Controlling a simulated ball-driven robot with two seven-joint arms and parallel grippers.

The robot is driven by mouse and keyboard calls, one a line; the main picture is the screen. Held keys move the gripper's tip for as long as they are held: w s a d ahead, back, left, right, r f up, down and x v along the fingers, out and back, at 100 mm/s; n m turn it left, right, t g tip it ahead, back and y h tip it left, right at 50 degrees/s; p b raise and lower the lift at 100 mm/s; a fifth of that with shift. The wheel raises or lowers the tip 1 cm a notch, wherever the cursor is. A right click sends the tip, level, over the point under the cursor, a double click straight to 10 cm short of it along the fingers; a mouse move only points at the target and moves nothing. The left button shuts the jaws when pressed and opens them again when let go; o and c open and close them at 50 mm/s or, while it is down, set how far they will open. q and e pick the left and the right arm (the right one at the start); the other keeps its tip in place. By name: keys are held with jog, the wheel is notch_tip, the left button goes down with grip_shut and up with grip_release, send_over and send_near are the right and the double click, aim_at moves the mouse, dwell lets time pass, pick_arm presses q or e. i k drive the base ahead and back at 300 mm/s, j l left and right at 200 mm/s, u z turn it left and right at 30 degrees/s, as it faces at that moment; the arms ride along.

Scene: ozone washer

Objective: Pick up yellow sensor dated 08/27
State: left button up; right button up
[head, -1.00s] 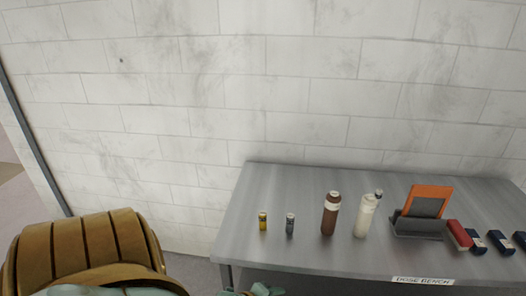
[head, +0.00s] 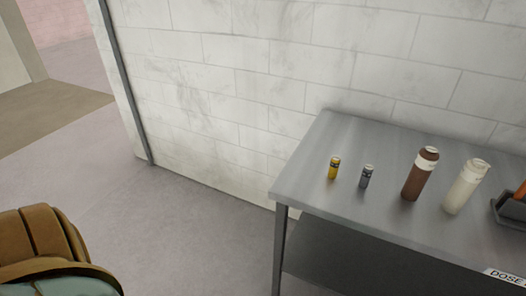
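A small yellow cylinder with a dark top, the yellow sensor (head: 333,168), stands upright near the left end of the grey metal bench (head: 330,204). Any date on it is too small to read. A similar grey cylinder (head: 366,176) stands just to its right. Neither of my grippers shows in the head view now.
A brown bottle (head: 420,174) and a cream bottle (head: 465,187) stand right of the cylinders. A dark holder (head: 511,211) is cut off at the right edge. A white brick wall (head: 260,60) backs the bench. Open floor (head: 190,225) lies left of it.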

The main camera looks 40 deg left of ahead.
aim_at(334, 162)
jog(key=i+u, duration=0.45)
jog(key=i+l+u, duration=0.15)
jog(key=i+u, duration=0.3)
jog(key=i, duration=0.35)
jog(key=j+z, duration=0.1)
jog(key=z, duration=0.7)
jog(key=k+j+z, duration=0.1)
jog(key=z, duration=0.7)
